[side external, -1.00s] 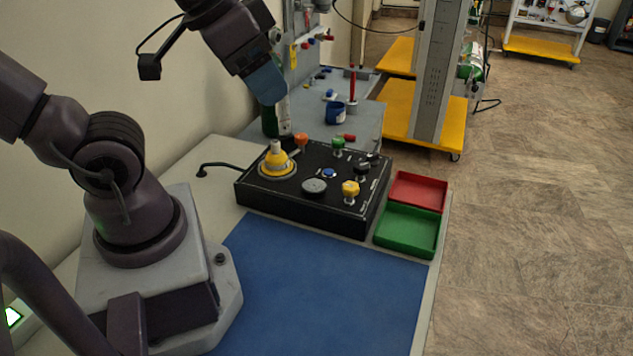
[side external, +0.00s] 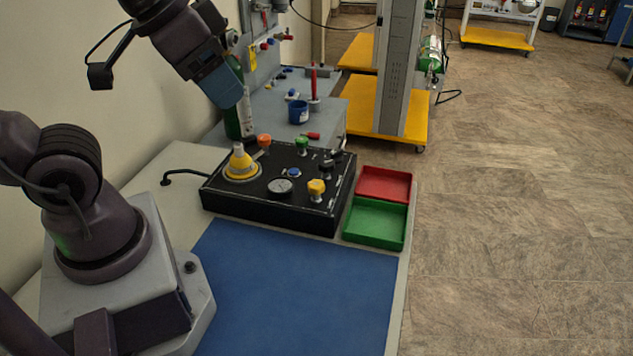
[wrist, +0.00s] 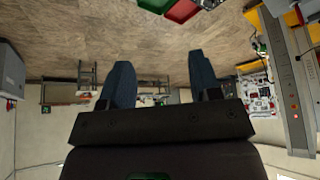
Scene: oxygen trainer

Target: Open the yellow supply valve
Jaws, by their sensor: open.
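A black control box (side external: 245,207) stands on the bench with several knobs on top. A small yellow lobed valve knob (side external: 316,187) sits near its front right corner. A larger yellow dial with a pale cap (side external: 240,166) sits at its left; no label is readable. My gripper (side external: 245,124) is above and behind the box's back left part, near the orange knob (side external: 264,141), clear of the yellow valve knob. In the wrist view its two blue fingers (wrist: 160,80) are apart with nothing between them. The box is not visible there.
A red tray (side external: 384,172) and a green tray (side external: 375,232) lie right of the box. A blue mat (side external: 290,285) in front is clear. Behind stand a dark green cylinder (side external: 232,115), a blue cup (side external: 298,111) and a grey column (side external: 396,75).

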